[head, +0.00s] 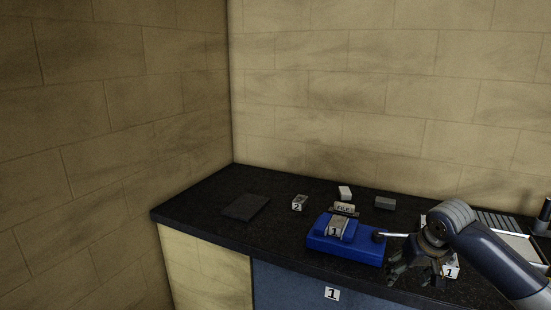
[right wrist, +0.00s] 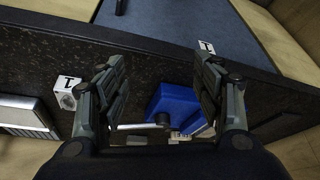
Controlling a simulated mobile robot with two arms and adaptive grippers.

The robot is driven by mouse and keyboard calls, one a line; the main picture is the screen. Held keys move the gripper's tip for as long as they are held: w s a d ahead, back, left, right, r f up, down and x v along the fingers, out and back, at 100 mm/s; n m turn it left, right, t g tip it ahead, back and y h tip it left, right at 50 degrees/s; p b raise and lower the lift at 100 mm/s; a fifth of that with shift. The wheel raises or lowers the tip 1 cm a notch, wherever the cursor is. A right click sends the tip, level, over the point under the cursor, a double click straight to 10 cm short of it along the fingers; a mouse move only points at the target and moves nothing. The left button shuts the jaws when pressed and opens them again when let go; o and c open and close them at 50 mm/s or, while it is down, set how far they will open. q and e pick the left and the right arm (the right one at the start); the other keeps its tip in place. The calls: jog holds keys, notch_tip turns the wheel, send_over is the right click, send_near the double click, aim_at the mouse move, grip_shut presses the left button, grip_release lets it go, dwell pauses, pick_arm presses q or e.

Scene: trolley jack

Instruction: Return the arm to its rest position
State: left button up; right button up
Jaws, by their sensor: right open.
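The blue trolley jack (head: 360,250) sits on the dark counter with a grey block marked 1 (head: 338,228) on top. Its light handle (head: 396,235) points right and ends near my right gripper (head: 418,274), which hangs over the front of the counter. In the right wrist view the gripper's (right wrist: 160,70) two fingers are wide apart. The jack (right wrist: 172,103) shows beyond and between them, and the handle (right wrist: 140,127) crosses low in that view. I see nothing held. My left gripper is not in view.
A block marked 2 (head: 299,203), a white block (head: 345,193), a grey block (head: 385,203) and a FILE label (head: 344,208) lie behind the jack. A dark flat plate (head: 245,207) lies left. A cube marked 1 (head: 451,268) and a ribbed tray (head: 510,240) are right. Walls close the back and left.

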jog(key=s+f+x, duration=0.1)
jog(key=x, duration=0.9)
jog(key=s+f, duration=0.4)
jog(key=f, duration=0.7)
jog(key=s+a+f+b, duration=0.1)
jog(key=s+f, duration=0.4)
jog(key=f, duration=0.6)
jog(key=s+f, duration=0.4)
jog(key=f, duration=0.7)
jog(key=s+a+f+n+g, duration=0.1)
jog(key=s+a+f, duration=0.1)
jog(key=s+f, duration=0.7)
jog(key=s+a+f+g, duration=0.1)
jog(key=s+f, duration=0.5)
jog(key=s, duration=0.6)
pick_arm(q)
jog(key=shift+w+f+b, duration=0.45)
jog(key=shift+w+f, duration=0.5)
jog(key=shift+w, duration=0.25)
pick_arm(e)
jog(key=s+a+f+n+g, duration=0.1)
jog(key=s+a+f, duration=0.1)
jog(key=s, duration=0.9)
jog(key=s+a+f+n, duration=0.1)
jog(key=s+a+f, duration=0.2)
jog(key=s, duration=0.9)
jog(key=shift+s+f+g, duration=0.3)
jog(key=shift+f+g, duration=0.1)
jog(key=shift+f, duration=0.05)
